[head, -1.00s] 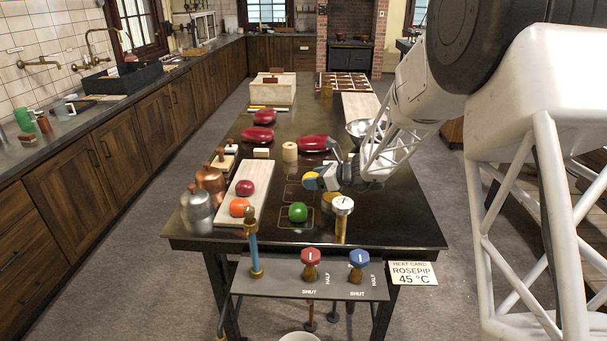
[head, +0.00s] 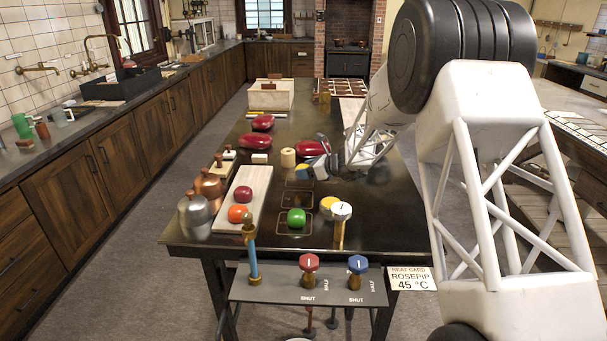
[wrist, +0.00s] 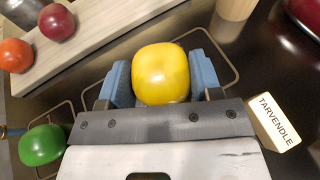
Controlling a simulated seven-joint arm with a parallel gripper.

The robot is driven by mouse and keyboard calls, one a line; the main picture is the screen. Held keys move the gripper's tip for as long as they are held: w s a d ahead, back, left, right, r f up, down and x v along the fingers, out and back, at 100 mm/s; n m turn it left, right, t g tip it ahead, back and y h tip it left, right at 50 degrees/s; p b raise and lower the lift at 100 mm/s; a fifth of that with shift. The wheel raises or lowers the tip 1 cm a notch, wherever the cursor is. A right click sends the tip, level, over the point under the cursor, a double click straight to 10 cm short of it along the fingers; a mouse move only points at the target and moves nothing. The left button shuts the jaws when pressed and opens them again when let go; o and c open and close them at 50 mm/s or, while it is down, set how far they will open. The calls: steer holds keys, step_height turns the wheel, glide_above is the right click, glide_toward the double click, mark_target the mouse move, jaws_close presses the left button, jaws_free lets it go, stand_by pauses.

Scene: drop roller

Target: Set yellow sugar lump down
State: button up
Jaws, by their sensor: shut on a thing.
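The yellow sugar lump (wrist: 161,74) is rounded and glossy. It sits between the blue fingers of my gripper (wrist: 164,82) in the wrist view, with a finger against each side. Thin outlined squares (wrist: 226,52) mark the table around and below the lump. Whether the lump touches the table is unclear. The green lump (head: 296,217) sits in an outlined square nearer the front.
A pale board (head: 238,192) at left carries a red lump (head: 244,194) and an orange lump (head: 237,213). A cream block lettered TARVENDLE (wrist: 272,120) is right of my gripper. A brass gauge (head: 341,213) stands near the front edge, and a pale cylinder (head: 288,157) beyond the squares.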

steer(key=shift+w+a+f, duration=0.1)
steer(key=shift+w+a, duration=0.1)
steer(key=shift+w, duration=0.55)
steer(key=shift+w+a, duration=0.15)
steer(key=shift+w, duration=0.6)
steer(key=shift+w+a+f, duration=0.1)
steer(key=shift+w+a, duration=0.1)
steer(key=shift+w, duration=0.55)
steer(key=shift+f, duration=1.75)
steer(key=o, duration=1)
steer(key=shift+f, duration=0.15)
steer(key=shift+c, duration=0.2)
steer(key=shift+r, duration=0.2)
steer(key=v, duration=1.2)
steer(key=shift+s+f, duration=0.1)
